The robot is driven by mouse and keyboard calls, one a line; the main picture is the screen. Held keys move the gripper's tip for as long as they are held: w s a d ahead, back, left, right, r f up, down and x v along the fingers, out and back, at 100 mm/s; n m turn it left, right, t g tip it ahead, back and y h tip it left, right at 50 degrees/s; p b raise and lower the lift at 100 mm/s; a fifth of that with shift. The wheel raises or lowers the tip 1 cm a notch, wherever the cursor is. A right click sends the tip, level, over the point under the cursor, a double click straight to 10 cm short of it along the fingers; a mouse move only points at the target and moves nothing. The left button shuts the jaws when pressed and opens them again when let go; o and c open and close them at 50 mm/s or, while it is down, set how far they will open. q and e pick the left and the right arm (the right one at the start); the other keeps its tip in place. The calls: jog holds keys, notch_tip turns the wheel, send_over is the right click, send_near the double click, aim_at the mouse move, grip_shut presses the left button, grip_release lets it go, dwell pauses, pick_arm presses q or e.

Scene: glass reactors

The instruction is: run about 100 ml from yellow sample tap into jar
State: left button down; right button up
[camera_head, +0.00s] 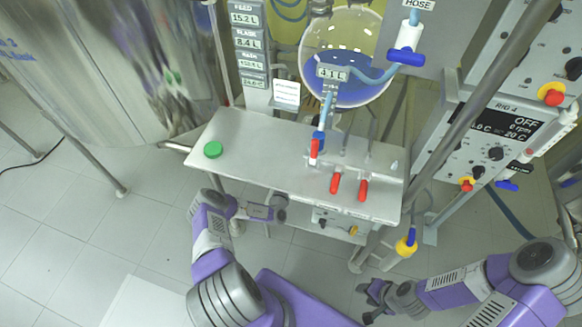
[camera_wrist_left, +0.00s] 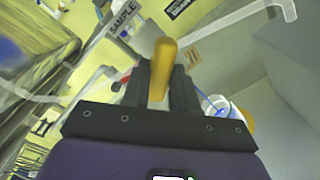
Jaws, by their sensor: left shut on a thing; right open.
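The yellow tap handle (camera_wrist_left: 162,58) stands between the fingers of my left gripper (camera_wrist_left: 158,88) in the left wrist view, and the gripper is shut on it. A SAMPLE label (camera_wrist_left: 122,18) is just beyond it. In the head view my left arm reaches to the front edge of the steel shelf, and its fingertips cannot be made out. A yellow part (camera_head: 353,230) shows under the shelf's front edge. My right gripper (camera_head: 373,297) is open and empty, low in front of the shelf. I cannot make out the jar for certain; a pale round thing with blue (camera_wrist_left: 218,106) shows beside the fingers.
The steel shelf (camera_head: 255,150) carries a green lid (camera_head: 213,149) and red-handled valves (camera_head: 335,183). A round glass vessel (camera_head: 345,40) with blue liquid hangs behind. A yellow-and-blue fitting (camera_head: 406,244) hangs at the right. The control box (camera_head: 490,140) reads OFF. Floor is clear at left.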

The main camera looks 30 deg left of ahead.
pick_arm(q)
jog(key=shift+r+m+p, duration=0.1)
jog(key=shift+m+p, duration=2.8)
jog(key=shift+m, duration=0.7)
jog(key=c, duration=1)
grip_release()
jog(key=shift+o, duration=0.2)
jog(key=shift+s, duration=0.1)
jog(key=p+v, duration=0.2)
jog(key=v, duration=0.5)
jog(key=shift+s+p, duration=0.2)
jog(key=shift+p, duration=0.15)
